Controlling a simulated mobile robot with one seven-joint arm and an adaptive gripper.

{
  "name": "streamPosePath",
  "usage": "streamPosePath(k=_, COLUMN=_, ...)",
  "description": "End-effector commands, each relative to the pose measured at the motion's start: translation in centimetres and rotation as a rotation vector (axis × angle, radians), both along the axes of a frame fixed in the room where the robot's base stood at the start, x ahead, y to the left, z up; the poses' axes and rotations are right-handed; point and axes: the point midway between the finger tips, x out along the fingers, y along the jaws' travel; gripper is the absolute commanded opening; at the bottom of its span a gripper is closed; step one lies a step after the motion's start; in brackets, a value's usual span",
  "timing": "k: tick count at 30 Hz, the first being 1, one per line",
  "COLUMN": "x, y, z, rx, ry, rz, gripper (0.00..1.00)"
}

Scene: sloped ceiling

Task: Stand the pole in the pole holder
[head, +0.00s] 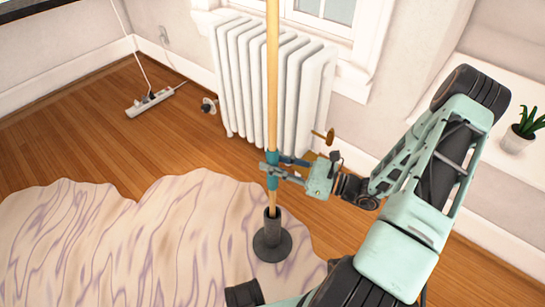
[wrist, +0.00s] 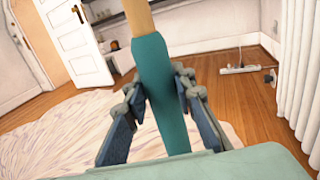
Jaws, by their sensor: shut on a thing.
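The pole (head: 272,75) is a long light-wood rod with a teal grip band, and it stands close to upright in the head view. My gripper (head: 270,170) is shut on the pole at the teal band. The band also shows in the wrist view (wrist: 155,85) between my two fingers. The pole holder (head: 271,240) is a dark grey round base with a short tube, on the edge of the rug. The pole's lower end meets the tube's top in the head view and appears to be inside it. The tube hides that end, so its depth cannot be told.
A white radiator (head: 275,85) stands behind the pole under a window. A pale patterned rug (head: 150,245) covers the floor at left. A power strip (head: 150,102) lies on the wood floor. A potted plant (head: 520,130) sits on a white surface at right.

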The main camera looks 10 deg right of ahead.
Motion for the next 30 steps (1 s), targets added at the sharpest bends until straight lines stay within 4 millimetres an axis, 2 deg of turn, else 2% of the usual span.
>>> streamPosePath(k=5, x=-0.02, y=0.07, z=-0.71, rx=0.002, ry=-0.002, rz=0.001, gripper=0.00)
streamPosePath(k=13, x=-0.02, y=0.05, z=-0.80, rx=0.002, ry=-0.003, rz=0.001, gripper=0.00)
streamPosePath(k=14, x=-0.02, y=0.05, z=-0.80, rx=0.001, ry=-0.002, rz=0.001, gripper=0.27)
streamPosePath(k=18, x=-0.03, y=0.04, z=-0.83, rx=0.002, ry=-0.001, rz=0.000, gripper=0.42)
streamPosePath(k=30, x=-0.40, y=-0.61, z=-1.04, rx=-0.002, ry=0.002, rz=-0.002, gripper=0.44)
